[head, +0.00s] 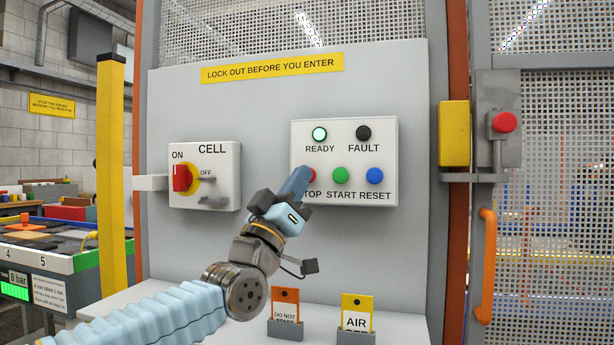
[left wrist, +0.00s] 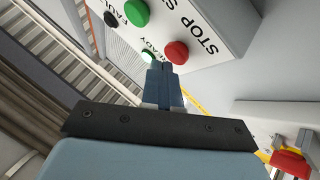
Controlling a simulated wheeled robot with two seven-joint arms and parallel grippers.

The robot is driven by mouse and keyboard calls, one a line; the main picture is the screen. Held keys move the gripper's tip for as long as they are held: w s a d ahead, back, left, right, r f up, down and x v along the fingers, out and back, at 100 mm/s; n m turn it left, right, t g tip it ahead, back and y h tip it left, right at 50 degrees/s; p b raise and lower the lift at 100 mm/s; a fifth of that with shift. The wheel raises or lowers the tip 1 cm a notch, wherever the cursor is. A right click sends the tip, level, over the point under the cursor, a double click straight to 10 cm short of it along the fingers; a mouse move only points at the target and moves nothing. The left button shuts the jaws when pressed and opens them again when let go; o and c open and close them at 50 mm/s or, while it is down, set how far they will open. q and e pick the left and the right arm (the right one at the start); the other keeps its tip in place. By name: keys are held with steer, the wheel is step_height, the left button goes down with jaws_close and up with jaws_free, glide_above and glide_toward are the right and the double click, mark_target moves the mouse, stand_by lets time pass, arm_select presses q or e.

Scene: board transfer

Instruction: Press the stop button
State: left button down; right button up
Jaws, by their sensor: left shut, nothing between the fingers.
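The red stop button (head: 312,175) is at the lower left of the grey button box (head: 345,190). In the head view my left gripper (head: 302,172) partly covers it and the first letter of its label. In the left wrist view the stop button (left wrist: 177,52) shows whole, just beyond and right of the fingertips (left wrist: 160,66). My left gripper is shut and empty, its tips close to the box face. I cannot tell whether they touch the button. My right gripper is not in view.
The green start button (head: 340,175) and blue reset button (head: 375,176) sit right of stop. The lit ready lamp (head: 320,134) and dark fault lamp (head: 363,133) are above. A red rotary switch (head: 182,178) is left. Tag holders (head: 285,328) stand below on the ledge.

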arm_select(q)
steer(key=shift+w+d, duration=0.1)
steer(key=shift+w, duration=0.35)
stand_by(0.5)
stand_by(0.3)
steer(key=shift+s+a+b, duration=0.25)
steer(key=shift+s+b, duration=0.45)
steer(key=shift+s, duration=0.1)
